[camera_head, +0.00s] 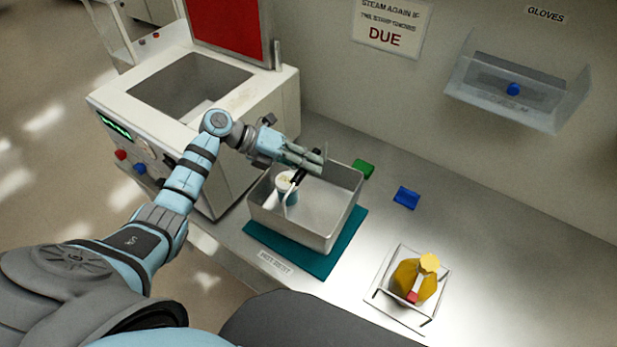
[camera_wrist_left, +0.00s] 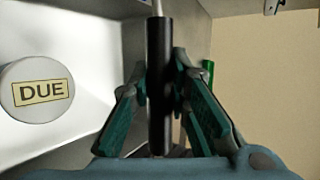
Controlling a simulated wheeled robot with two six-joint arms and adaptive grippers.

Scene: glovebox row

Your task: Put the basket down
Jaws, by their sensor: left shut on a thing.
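The basket (camera_head: 298,230) is a grey metal bin with an open top, over a teal mat (camera_head: 338,248) on the counter. It looks level; I cannot tell for sure whether its bottom touches the mat. My left gripper (camera_head: 312,168) is at the basket's back rim, shut on the black basket handle (camera_head: 299,177). In the left wrist view the handle (camera_wrist_left: 159,85) stands between the two fingers (camera_wrist_left: 160,90). A small white container (camera_head: 286,184) is inside the basket. Its round top with a "DUE" label (camera_wrist_left: 43,93) shows in the wrist view. My right gripper is not in view.
A white machine (camera_head: 232,125) with an open red lid stands behind left. Green (camera_head: 364,168) and blue (camera_head: 406,198) blocks lie behind and right of the basket. A white tray (camera_head: 385,300) with yellow things is at front right. A clear glove shelf (camera_head: 515,95) hangs on the wall.

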